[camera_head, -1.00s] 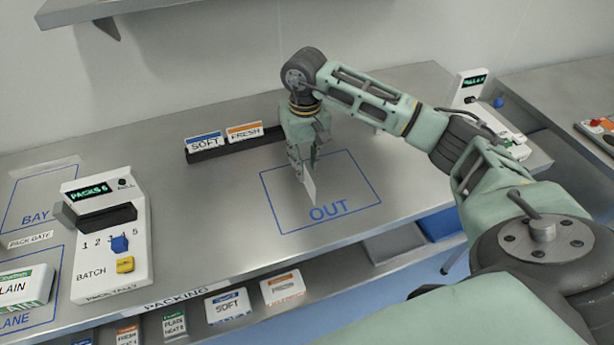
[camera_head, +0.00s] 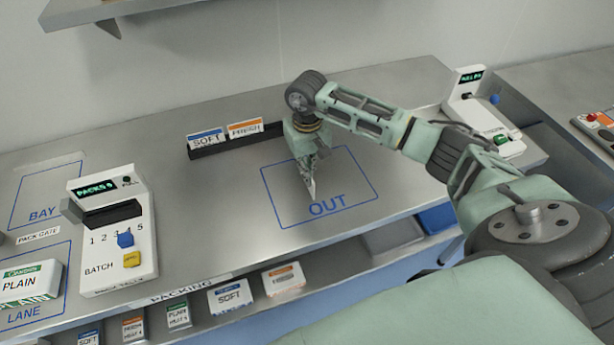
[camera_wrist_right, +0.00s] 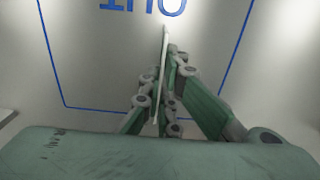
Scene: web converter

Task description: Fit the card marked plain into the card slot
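My right gripper (camera_head: 309,178) points down over the OUT outline and is shut on a thin white card (camera_head: 312,187). The right wrist view shows the card (camera_wrist_right: 162,70) almost edge-on between the fingers (camera_wrist_right: 160,95); its marking cannot be read. A dark card rack (camera_head: 210,150) behind holds a blue-topped SOFT card (camera_head: 206,139) and an orange-topped FRESH card (camera_head: 245,128); its right part looks empty. I cannot tell for sure which opening is the card slot. My left gripper is not in view.
The Pack Tally unit (camera_head: 140,255), with a dark recess, stands at left. A PLAIN pack (camera_head: 28,284) lies in the lane outline. Another display unit (camera_head: 480,112) stands at right. Several packs, including SOFT (camera_head: 231,297), sit below the bench front. Bench around OUT is clear.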

